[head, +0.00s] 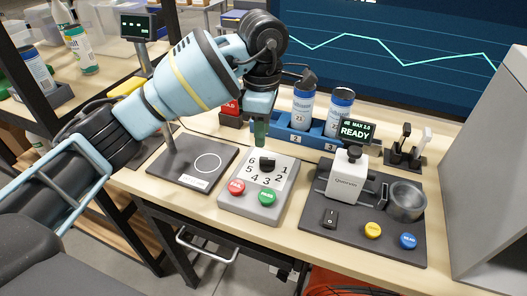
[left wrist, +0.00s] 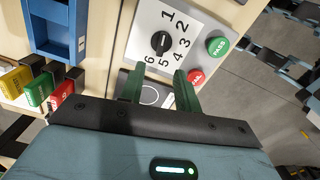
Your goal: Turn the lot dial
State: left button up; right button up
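The lot dial is a black knob (head: 267,163) on a grey panel (head: 236,204) with numbers 1 to 6 around it. A red FAIL button (head: 236,187) and a green PASS button (head: 267,197) sit below the numbers. In the left wrist view the knob (left wrist: 161,43) is just beyond my fingertips; its exact setting is hard to tell. My left gripper (head: 260,133) points down above the panel's back edge. In its wrist view my gripper (left wrist: 158,78) has two green fingers apart with nothing between them, not touching the knob. My right gripper is not in view.
A dark pad with a white circle (head: 190,180) lies left of the panel. A blue rack (head: 318,137) with two labelled cans stands behind.

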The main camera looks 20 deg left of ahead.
aim_at(263, 158)
pick_arm(q)
notch_tip(263, 158, down, 7)
jog(key=shift+f, duration=0.15)
jog(key=shift+c, duration=0.4)
grip_shut()
